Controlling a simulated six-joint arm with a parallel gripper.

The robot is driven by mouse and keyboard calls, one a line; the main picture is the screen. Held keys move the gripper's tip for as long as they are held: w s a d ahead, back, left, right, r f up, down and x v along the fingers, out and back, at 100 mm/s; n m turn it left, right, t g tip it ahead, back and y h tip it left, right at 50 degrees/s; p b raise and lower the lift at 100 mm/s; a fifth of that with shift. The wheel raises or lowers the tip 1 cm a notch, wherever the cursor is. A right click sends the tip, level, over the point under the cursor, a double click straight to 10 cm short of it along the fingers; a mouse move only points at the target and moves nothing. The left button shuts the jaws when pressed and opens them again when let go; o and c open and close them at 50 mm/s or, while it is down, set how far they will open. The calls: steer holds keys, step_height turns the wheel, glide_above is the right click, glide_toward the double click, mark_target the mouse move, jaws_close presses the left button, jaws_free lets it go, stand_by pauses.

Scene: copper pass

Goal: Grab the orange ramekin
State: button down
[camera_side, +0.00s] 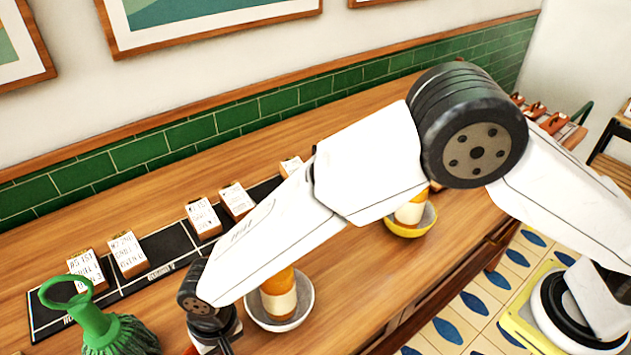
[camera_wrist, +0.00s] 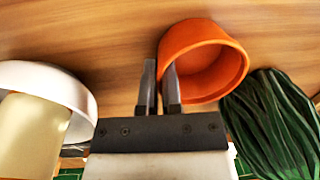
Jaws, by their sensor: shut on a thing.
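The orange ramekin (camera_wrist: 207,62) is at the upper middle of the wrist view, its open mouth turned toward the camera. My gripper (camera_wrist: 160,85) is shut on its left wall, with one finger outside the wall and the other inside the mouth. In the side view my gripper is at the bottom edge, mostly cut off, and the ramekin cannot be made out there. Whether the ramekin rests on the wood or is lifted is hard to tell.
A white bowl (camera_side: 309,310) with an orange-and-cream bottle (camera_side: 279,302) stands close by. A yellow bowl (camera_side: 426,224) and a black strip with order cards (camera_side: 205,218) lie farther back on the wooden counter.

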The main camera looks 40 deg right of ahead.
steer(key=shift+r, duration=0.15)
steer(key=shift+r, duration=0.5)
step_height(320, 180, up, 2)
steer(key=s+d+r, duration=0.9)
steer(key=s, duration=0.1)
steer(key=shift+d+r, duration=0.3)
steer(key=shift+r, duration=0.05)
steer(key=shift+s, duration=0.1)
stand_by(0.8)
